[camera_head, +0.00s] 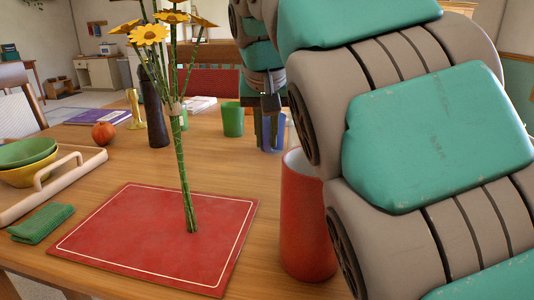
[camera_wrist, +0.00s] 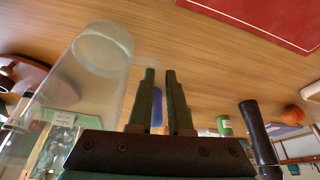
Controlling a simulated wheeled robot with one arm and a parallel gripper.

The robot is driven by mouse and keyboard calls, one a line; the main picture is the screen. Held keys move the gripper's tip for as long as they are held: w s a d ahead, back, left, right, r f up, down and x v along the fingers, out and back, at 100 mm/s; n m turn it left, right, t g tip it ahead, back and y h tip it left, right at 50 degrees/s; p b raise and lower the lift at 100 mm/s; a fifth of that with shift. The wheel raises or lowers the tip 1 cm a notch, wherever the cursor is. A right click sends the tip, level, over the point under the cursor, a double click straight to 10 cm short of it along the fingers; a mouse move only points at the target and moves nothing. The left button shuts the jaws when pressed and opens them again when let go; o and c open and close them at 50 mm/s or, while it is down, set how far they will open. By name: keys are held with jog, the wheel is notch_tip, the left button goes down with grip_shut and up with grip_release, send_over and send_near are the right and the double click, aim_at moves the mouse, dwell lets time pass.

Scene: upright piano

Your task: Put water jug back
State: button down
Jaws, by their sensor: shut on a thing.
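A clear, see-through water jug (camera_wrist: 85,85) fills the left side of the wrist view, with its round end nearest the tabletop. In the head view my arm hides most or all of it. My gripper (camera_wrist: 160,72) points down over the table beside the jug, its two dark fingers close together. It is shut on the jug, but the exact spot it grips is too faint to make out. In the head view my gripper (camera_head: 271,148) hangs in front of a blue cup.
A tall red container (camera_head: 308,225) stands at the front right. A red mat (camera_head: 110,245) lies in front, with flowers (camera_head: 150,34) above it. A dark bottle (camera_head: 155,120), a green cup (camera_head: 232,120) and an orange fruit (camera_head: 104,133) stand behind. A tray (camera_head: 85,165) sits left.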

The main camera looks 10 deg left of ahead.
aim_at(267, 147)
jog(key=shift+f, duration=1.9)
jog(key=c, duration=0.8)
grip_release()
jog(key=shift+c, duration=0.2)
jog(key=p+v, duration=0.3)
jog(key=v, duration=0.9)
